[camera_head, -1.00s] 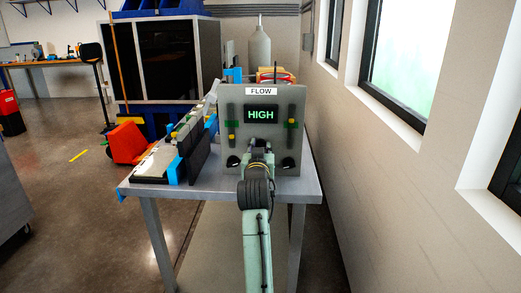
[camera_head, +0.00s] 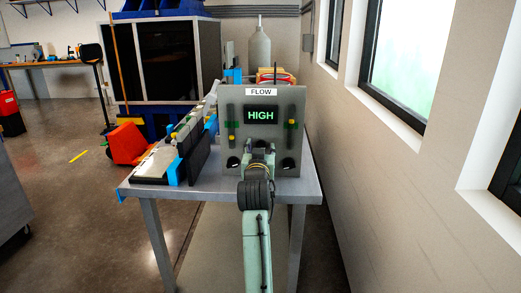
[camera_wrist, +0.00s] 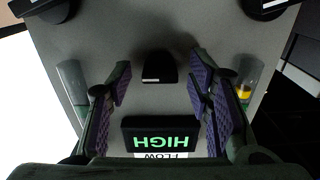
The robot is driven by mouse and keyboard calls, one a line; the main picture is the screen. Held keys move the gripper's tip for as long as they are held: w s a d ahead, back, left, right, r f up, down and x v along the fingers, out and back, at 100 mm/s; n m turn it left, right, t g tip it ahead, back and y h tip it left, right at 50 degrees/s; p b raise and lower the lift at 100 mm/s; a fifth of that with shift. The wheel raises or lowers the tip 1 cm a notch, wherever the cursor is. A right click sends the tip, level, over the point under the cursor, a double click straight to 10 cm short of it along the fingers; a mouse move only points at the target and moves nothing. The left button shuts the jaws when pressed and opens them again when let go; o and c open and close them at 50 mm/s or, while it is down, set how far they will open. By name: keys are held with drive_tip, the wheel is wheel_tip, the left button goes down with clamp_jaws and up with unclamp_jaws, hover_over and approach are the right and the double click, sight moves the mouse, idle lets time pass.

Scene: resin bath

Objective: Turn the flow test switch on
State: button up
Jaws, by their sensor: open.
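The grey flow panel (camera_head: 272,100) stands upright on the table, with a FLOW label and a black display (camera_head: 261,115) reading HIGH in green. In the wrist view the panel appears upside down, with the display (camera_wrist: 160,136) at the bottom. A black knob (camera_wrist: 158,68) with a pale mark sits mid-panel there; my arm hides it in the head view. Which control is the flow test switch cannot be read. My gripper (camera_wrist: 160,88) is open, its purple-padded fingers on either side of the knob's line, holding nothing. Whether they touch the panel cannot be told.
Two more black knobs sit at the panel's lower left (camera_head: 232,162) and lower right (camera_head: 288,163). Clear tubes with yellow floats flank the display. A long grey fixture with blue parts (camera_head: 180,160) lies left on the table (camera_head: 220,188). A windowed wall is at right.

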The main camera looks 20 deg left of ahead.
drive_tip(key=v, duration=1.2)
idle(0.3)
